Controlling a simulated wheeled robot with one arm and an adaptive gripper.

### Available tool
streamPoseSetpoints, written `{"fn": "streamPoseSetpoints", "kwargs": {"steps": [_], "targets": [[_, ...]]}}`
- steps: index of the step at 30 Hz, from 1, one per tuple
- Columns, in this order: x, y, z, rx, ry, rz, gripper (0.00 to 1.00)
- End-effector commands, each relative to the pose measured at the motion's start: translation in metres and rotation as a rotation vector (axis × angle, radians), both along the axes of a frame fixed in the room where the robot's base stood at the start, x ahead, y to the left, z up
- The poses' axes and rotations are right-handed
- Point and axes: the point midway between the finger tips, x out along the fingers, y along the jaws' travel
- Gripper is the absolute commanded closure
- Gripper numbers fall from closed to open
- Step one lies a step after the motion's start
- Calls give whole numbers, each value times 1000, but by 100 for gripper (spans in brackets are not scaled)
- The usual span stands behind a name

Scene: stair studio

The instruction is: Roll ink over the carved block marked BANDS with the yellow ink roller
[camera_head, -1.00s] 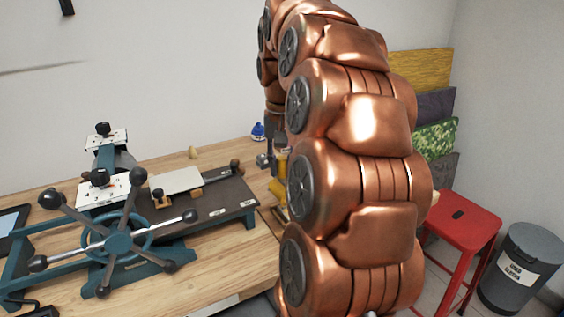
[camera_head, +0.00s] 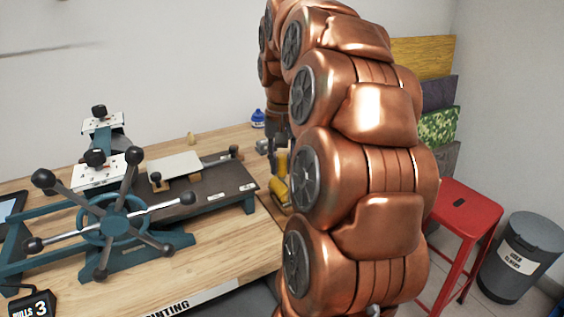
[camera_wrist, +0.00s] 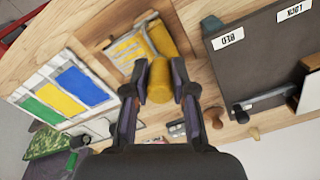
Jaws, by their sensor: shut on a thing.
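The yellow ink roller (camera_head: 280,188) is partly hidden behind my arm in the head view, low over the right part of the bench. My gripper (camera_wrist: 159,82) is shut on its yellow handle, and the roller end (camera_wrist: 162,40) shows beyond the fingers in the wrist view. Just beside the roller end is a flat piece with yellow areas and pale edges (camera_wrist: 113,50). I cannot read any BANDS marking on it, and cannot tell whether the roller touches it.
A press with a spoked wheel (camera_head: 116,222) and a dark bed (camera_head: 215,187) stands left of the roller. A sheet with green, blue and yellow bands (camera_wrist: 65,84) lies nearby. A blue bottle (camera_head: 257,118) is behind. A red stool (camera_head: 463,208) and grey bin (camera_head: 519,257) stand right.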

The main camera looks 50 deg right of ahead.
Motion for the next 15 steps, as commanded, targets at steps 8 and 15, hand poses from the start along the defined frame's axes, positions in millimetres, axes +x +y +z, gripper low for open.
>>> {"fn": "streamPoseSetpoints", "kwargs": {"steps": [8,15], "targets": [[0,0,-1,0,0,0,100],[0,0,-3,0,0,0,100]]}}
